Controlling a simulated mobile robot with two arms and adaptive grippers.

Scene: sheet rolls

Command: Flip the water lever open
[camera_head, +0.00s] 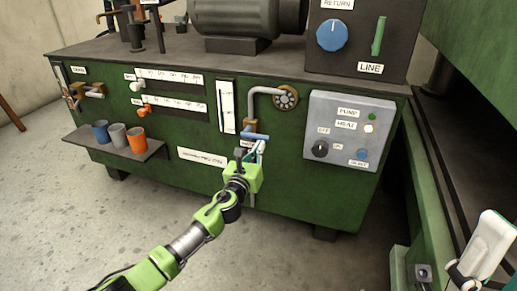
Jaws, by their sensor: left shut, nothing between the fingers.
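The water lever is a small blue handle (256,136) on a brass valve (250,125). The valve sits below a grey bent pipe on the green machine's front. A white label just under the handle is partly hidden by my gripper. My left gripper (257,149) is shut and empty, just below the blue handle. From this angle I cannot tell whether its fingertips touch the handle. My right gripper is out of view.
A grey control panel (349,132) with knobs is right of the valve. A shelf (118,150) with blue, grey and orange cups is at left. A white handle-like object (485,248) stands at lower right. The floor (60,220) at left is clear.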

